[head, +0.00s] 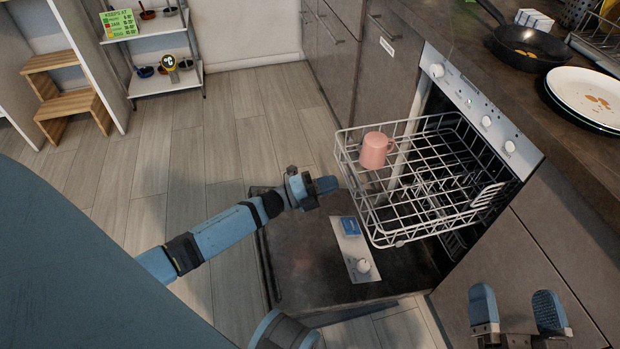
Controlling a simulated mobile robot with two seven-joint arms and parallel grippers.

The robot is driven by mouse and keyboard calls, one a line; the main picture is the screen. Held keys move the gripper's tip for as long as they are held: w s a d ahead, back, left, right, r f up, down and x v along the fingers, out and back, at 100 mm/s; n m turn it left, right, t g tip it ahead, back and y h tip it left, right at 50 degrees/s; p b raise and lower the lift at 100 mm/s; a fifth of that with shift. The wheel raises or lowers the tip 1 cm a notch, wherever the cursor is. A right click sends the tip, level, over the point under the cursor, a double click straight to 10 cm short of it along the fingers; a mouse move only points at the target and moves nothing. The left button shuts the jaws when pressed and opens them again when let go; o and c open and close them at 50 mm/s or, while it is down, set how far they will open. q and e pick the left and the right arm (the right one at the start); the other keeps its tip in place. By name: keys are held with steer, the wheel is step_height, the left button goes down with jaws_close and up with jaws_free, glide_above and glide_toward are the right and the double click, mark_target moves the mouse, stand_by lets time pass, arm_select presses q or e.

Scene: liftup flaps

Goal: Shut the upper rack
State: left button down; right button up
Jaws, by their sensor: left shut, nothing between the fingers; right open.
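The upper rack (430,236) is a white wire basket pulled well out of the dishwasher (480,100), over the lowered door (310,250). A pink mug (376,150) stands in the rack near its outer far corner. My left gripper (326,185) is shut and empty, just left of the rack's outer front side; it looks close, but I cannot tell if it touches. My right gripper (513,294) is open and empty at the lower right, in front of the cabinet beside the dishwasher and apart from the rack.
The counter on the right holds a black frying pan (528,45) and white plates (588,98). A white shelf (165,80) and wooden steps (75,95) stand at the far left. The wooden floor left of the door is clear.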

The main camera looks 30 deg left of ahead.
arm_select(q)
steer(key=shift+x, duration=1)
arm_select(e)
steer(key=shift+f, duration=0.4)
